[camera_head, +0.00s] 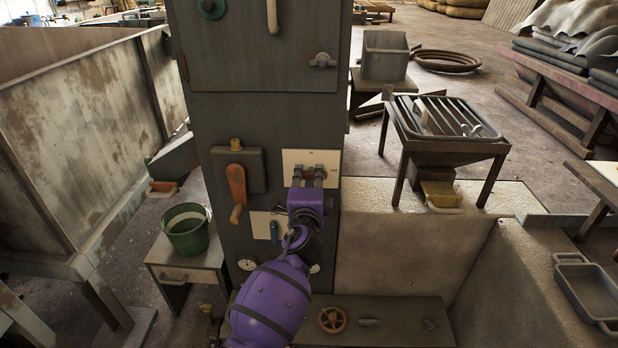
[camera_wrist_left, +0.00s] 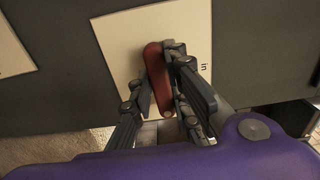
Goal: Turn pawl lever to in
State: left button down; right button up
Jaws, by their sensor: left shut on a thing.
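The pawl lever (camera_wrist_left: 156,76) is a red-brown bar in front of a pale plate (camera_wrist_left: 112,40) on the dark cabinet. In the left wrist view it stands nearly upright, leaning slightly, with the word "in" on the plate to its right. My left gripper (camera_wrist_left: 164,102) is shut on the lever, with a finger on each side of it. In the head view my purple left arm reaches up to the plate (camera_head: 328,158), and my left gripper (camera_head: 308,176) hides most of the lever. My right gripper is not in view.
An orange crank handle (camera_head: 237,188) sits left of the plate on the cabinet front. A red handwheel (camera_head: 332,319) is on the low ledge. A green bucket (camera_head: 186,229) stands on a side table.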

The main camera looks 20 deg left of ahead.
pick_arm(q)
jog(key=shift+n+b, duration=0.5)
jog(key=shift+n, duration=0.4)
jog(key=n+b, duration=0.1)
jog(key=n, duration=0.1)
jog(key=shift+f+n, duration=0.1)
jog(key=shift+n, duration=0.2)
jog(key=n+b, duration=0.1)
jog(key=n, duration=0.8)
jog(key=shift+d+b, duration=0.15)
jog(key=shift+b, duration=0.2)
jog(key=shift+w+n+p, duration=0.1)
jog(key=shift+n+p, duration=0.25)
jog(key=shift+n, duration=1.65)
jog(key=c, duration=1.7)
grip_release()
